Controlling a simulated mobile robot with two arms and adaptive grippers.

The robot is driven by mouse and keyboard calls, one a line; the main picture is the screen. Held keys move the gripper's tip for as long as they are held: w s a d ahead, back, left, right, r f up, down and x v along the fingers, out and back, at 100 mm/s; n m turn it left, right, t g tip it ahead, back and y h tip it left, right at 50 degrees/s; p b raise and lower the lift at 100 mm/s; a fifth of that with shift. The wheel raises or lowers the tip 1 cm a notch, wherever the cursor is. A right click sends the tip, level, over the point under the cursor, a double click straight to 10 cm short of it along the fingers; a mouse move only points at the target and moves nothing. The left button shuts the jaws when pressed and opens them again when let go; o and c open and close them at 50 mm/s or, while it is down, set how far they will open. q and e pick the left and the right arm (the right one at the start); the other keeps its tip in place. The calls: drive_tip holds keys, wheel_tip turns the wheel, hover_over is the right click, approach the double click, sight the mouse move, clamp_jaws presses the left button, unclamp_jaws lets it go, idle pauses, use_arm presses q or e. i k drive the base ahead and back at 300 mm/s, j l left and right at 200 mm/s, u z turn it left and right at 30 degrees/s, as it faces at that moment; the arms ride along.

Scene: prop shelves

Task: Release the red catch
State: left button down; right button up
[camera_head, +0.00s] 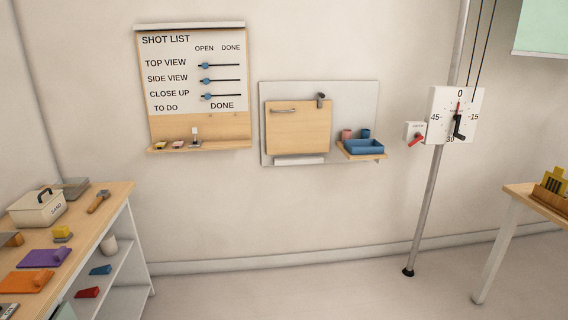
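The red catch (417,140) is a small red lever on a white box (415,132) beside the metal pole. It slants, with one end lower left and the other upper right. To its right is a white dial plate (466,112) with the marks 0, 15, 30 and 45, a thin red pointer near 0, and a black crank handle (458,127). The text on the white box is too small to read. Neither of my grippers shows in the head view.
The pole (427,200) stands on the floor, with clear floor in front. A shelf unit (110,215) with props is at the left, and a table (518,192) at the right. A wall board (320,90) with a blue tray (364,147) hangs left of the pole.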

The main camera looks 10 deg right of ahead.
sight(418, 136)
drive_tip(key=i+z, duration=0.35)
drive_tip(key=i, duration=0.2)
drive_tip(key=i+z, duration=0.4)
drive_tip(key=i, duration=0.2)
drive_tip(key=i+j+z, duration=0.35)
drive_tip(key=i, duration=0.2)
drive_tip(key=i+l+z, duration=0.2)
drive_tip(key=i, duration=0.25)
drive_tip(key=i+l+z, duration=0.2)
drive_tip(key=i, duration=0.25)
drive_tip(key=i+l+z, duration=0.15)
drive_tip(key=i, duration=0.3)
drive_tip(key=i+l, duration=0.45)
